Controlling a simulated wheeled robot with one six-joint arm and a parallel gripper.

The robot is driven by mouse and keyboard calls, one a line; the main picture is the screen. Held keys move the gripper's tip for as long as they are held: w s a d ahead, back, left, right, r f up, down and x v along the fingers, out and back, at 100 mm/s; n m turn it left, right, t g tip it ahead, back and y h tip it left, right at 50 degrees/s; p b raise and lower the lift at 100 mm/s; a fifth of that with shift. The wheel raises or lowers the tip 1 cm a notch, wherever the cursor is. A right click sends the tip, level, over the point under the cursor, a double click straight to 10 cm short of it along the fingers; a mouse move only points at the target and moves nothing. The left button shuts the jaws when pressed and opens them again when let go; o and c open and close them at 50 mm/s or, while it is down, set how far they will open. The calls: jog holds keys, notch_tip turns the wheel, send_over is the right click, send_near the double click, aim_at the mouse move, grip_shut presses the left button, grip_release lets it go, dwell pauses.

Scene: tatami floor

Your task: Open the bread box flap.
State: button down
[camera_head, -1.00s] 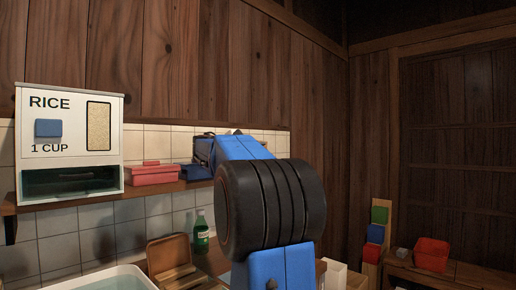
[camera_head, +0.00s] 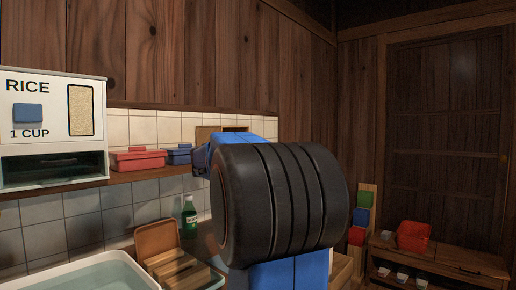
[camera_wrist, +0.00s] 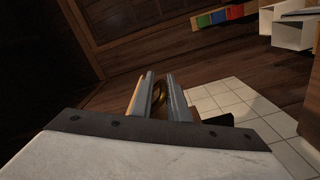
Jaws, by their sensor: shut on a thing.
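My gripper (camera_wrist: 159,82) shows in the wrist view with its two grey fingers close around a curved brass-coloured ring (camera_wrist: 160,94). What the ring is fixed to cannot be made out. In the head view my arm covers the middle and hides the gripper. Brown wooden panels (camera_head: 206,134) show on the shelf just above and behind my arm; they may be part of the bread box, but most of it is hidden. I cannot tell how the flap stands.
The rice dispenser (camera_head: 52,130), a red box (camera_head: 137,160) and a blue box (camera_head: 179,156) stand on the shelf. Below are a green bottle (camera_head: 189,214), a wooden holder (camera_head: 158,238) and a white basin (camera_head: 85,272). A red bin (camera_head: 413,236) sits on the right bench.

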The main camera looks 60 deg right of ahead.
jog(key=shift+w+f+m, duration=0.15)
jog(key=shift+f+m, duration=0.7)
jog(key=shift+f, duration=0.45)
jog(key=shift+w+f+m, duration=0.1)
jog(key=shift+f+m, duration=0.75)
jog(key=shift+f, duration=0.45)
jog(key=c, duration=1.9)
grip_release()
jog(key=shift+w+f, duration=0.15)
jog(key=shift+w, duration=0.05)
jog(key=shift+s, duration=0.2)
jog(key=w+a, duration=0.1)
jog(key=a, duration=1.6)
jog(key=shift+w+a, duration=0.15)
jog(key=shift+w, duration=0.25)
